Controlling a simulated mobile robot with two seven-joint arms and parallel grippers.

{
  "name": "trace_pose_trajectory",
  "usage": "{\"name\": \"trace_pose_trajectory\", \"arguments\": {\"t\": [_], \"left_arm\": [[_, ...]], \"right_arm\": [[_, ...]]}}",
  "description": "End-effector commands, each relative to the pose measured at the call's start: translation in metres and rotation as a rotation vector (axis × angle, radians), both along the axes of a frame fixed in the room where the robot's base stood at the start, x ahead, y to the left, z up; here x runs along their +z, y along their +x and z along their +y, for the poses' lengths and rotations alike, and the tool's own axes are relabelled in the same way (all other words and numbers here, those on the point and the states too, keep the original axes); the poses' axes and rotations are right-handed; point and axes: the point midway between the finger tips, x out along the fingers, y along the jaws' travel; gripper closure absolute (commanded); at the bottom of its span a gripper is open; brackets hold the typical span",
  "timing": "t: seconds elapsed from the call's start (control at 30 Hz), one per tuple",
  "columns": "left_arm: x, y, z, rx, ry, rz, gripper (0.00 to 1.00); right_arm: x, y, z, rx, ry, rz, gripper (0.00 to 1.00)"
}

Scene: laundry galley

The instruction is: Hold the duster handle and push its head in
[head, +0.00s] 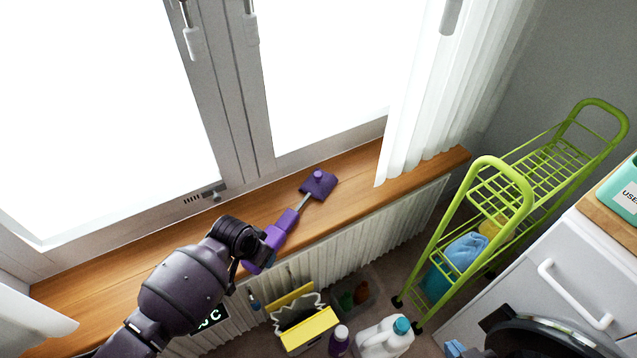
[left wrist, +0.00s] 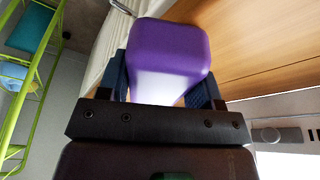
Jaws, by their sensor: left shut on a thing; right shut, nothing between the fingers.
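The duster has a purple handle (head: 276,232), a short grey metal rod (head: 305,202) showing beyond it, and a flat purple head (head: 319,184) with a round knob on top. The head is over the wooden window sill; I cannot tell whether it touches. My left gripper (head: 258,260) is shut on the handle, its wrist hiding the near end. In the left wrist view the handle (left wrist: 168,55) sits between the blue fingers of my left gripper (left wrist: 163,90).
The wooden sill (head: 390,195) runs below the window, with a white curtain (head: 423,110) at its right. Below stand a yellow box (head: 311,328), a white bottle (head: 383,338) and a purple bottle (head: 339,340). A green cart (head: 487,185) and white cabinet (head: 540,285) are right.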

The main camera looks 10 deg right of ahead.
Motion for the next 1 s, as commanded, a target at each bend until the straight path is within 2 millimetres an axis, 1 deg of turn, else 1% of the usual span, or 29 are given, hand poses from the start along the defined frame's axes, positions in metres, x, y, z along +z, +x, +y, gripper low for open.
{"name": "trace_pose_trajectory", "arguments": {"t": [0.5, 0.77, 1.0], "left_arm": [[0.0006, -0.0002, 0.0002, 0.000, 0.001, 0.001, 0.93], [0.0018, 0.0003, -0.0001, 0.000, 0.000, 0.000, 0.93], [0.0027, 0.0006, -0.0003, 0.000, -0.001, -0.002, 0.93]], "right_arm": [[0.0052, 0.0101, 0.0020, 0.006, 0.002, -0.022, 1.00], [0.0068, 0.0098, 0.0018, 0.005, 0.002, -0.024, 1.00], [0.0068, 0.0049, 0.0006, 0.002, 0.001, -0.016, 1.00]]}}
